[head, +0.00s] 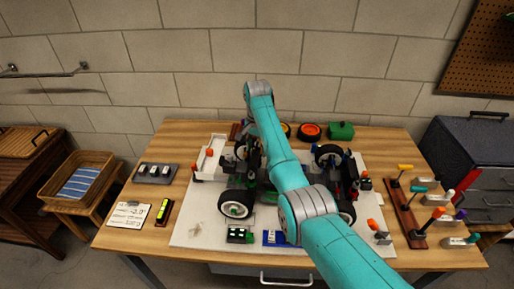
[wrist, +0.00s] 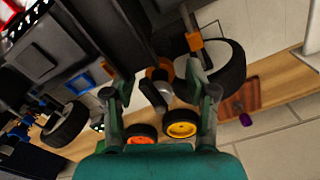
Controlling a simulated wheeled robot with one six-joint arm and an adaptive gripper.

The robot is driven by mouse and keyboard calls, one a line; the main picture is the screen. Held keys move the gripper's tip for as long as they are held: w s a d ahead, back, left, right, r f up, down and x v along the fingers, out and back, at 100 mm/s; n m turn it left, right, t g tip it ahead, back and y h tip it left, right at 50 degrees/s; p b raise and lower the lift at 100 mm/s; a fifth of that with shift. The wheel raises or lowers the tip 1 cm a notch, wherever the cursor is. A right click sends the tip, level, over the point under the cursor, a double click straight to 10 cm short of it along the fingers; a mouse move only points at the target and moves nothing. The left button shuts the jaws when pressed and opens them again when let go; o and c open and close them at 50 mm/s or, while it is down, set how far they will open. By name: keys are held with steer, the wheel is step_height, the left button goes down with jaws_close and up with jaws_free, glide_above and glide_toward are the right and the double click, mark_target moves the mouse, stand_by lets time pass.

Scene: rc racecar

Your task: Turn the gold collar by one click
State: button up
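The car (head: 262,190) stands on a white mat on the table, with its black wheels showing on both sides of my arm. In the wrist view, my gripper (wrist: 158,82) is open, with its green fingers spread apart. Between and beyond the fingertips is a shock-like part with a grey shaft (wrist: 160,95) and a copper-gold band (wrist: 155,72). A second orange-gold piece (wrist: 194,42) sits up and right, near a wheel. I cannot tell for sure which one is the gold collar. No finger clearly touches either. In the head view my arm hides much of the car.
An orange-rimmed wheel (head: 309,131) and a green box (head: 340,131) stand at the table's back. A rack of coloured-handled tools (head: 407,215) is at the right. A tray (head: 155,173) and a card (head: 128,214) lie at the left.

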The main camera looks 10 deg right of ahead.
steer(key=shift+r, duration=3.75)
step_height(320, 180, up, 3)
steer(key=n, duration=0.5)
steer(key=shift+w+d+r+n, duration=0.1)
steer(key=shift+w+d+n, duration=0.05)
steer(key=shift+n, duration=0.25)
steer(key=shift+f, duration=0.45)
step_height(320, 180, down, 10)
steer(key=shift+r, duration=0.1)
